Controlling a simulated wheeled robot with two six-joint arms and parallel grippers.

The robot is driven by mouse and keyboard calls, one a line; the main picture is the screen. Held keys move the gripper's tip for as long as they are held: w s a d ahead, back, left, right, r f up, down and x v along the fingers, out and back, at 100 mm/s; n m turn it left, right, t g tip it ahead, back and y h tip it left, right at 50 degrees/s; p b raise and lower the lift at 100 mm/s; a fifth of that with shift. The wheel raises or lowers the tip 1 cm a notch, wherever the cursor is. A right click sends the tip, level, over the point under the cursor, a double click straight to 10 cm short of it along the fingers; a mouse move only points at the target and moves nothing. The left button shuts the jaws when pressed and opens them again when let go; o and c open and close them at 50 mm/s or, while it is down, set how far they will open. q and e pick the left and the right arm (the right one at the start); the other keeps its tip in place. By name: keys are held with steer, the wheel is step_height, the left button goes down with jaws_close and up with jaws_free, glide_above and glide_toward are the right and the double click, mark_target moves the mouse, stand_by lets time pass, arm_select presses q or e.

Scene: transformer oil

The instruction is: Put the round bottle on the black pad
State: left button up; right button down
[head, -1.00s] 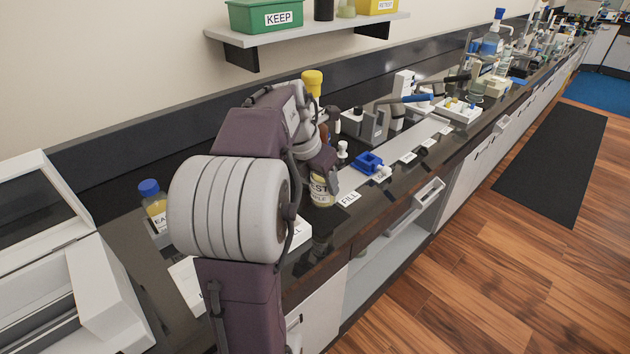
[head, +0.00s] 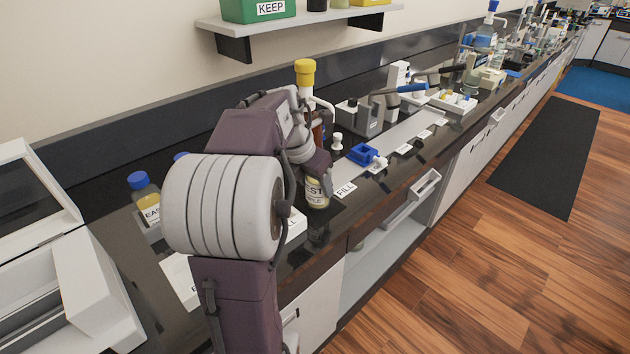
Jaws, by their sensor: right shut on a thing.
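A round bottle (head: 318,194) with pale yellow contents and a white label, partly readable as "EST" and "PLE", is at the counter's front edge. My right gripper (head: 318,170) is shut on its upper part from above. The bottle looks upright, and a reflection shows below it; I cannot tell if its base touches the counter. My arm hides its top and the counter behind. My left gripper is not in view.
A "FILL" card (head: 345,188) and a blue holder (head: 366,154) lie right of the bottle. A tall yellow-capped bottle (head: 305,73) stands behind my arm. A blue-capped bottle (head: 145,195) and a white machine (head: 75,290) are at left. A dark mat (head: 550,150) lies on the floor.

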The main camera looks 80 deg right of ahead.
steer(key=shift+f, duration=0.55)
steer(key=shift+f+b, duration=0.3)
steer(key=shift+b, duration=0.05)
steer(key=shift+c, duration=0.6)
jaws_free()
steer(key=p+v, duration=0.3)
steer(key=v, duration=0.6)
